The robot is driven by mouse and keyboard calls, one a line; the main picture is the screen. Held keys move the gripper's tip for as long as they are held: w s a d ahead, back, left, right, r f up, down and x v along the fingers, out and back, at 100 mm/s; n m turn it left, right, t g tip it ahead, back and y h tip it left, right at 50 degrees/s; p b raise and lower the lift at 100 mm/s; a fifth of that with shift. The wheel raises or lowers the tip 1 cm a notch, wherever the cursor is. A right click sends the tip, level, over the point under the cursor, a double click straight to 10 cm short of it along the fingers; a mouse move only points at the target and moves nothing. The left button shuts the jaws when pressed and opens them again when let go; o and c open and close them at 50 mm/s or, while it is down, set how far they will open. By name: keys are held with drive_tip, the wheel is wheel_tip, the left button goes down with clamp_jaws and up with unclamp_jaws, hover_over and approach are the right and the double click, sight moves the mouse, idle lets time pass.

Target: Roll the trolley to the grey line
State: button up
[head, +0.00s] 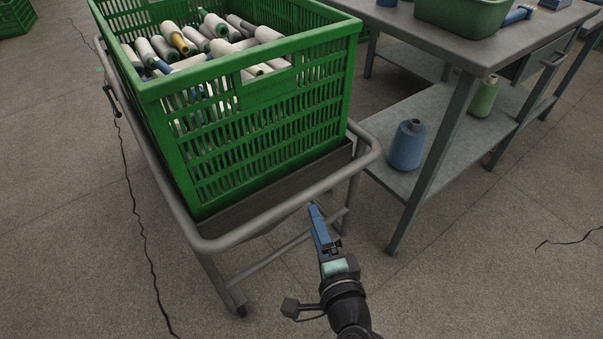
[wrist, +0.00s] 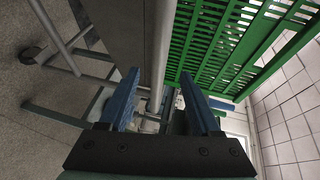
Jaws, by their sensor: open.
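The trolley (head: 258,232) is a grey tubular frame on legs with casters, at the left and middle of the head view. It carries a green slatted crate (head: 270,135) full of cones and tubes. My gripper (head: 314,210) is open beside the trolley's near rail, at its right part. In the wrist view, the rail (wrist: 159,50) runs down the picture and lines up with the gap between my two blue fingers (wrist: 160,78). I cannot tell whether the rail is inside the jaws or just beyond them. I cannot make out a grey line on the floor.
A grey metal table (head: 440,40) with a lower shelf stands close on the trolley's right. A blue cone (head: 408,146) and a green cone (head: 482,97) stand on that shelf. Dark thin crack-like lines (head: 140,225) cross the floor. The floor in front is clear.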

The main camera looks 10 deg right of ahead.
drive_tip(key=b+x, duration=0.3)
drive_tip(key=x, duration=1)
drive_tip(key=shift+b, duration=0.4)
clamp_jaws()
drive_tip(key=shift+s, duration=0.1)
idle(0.7)
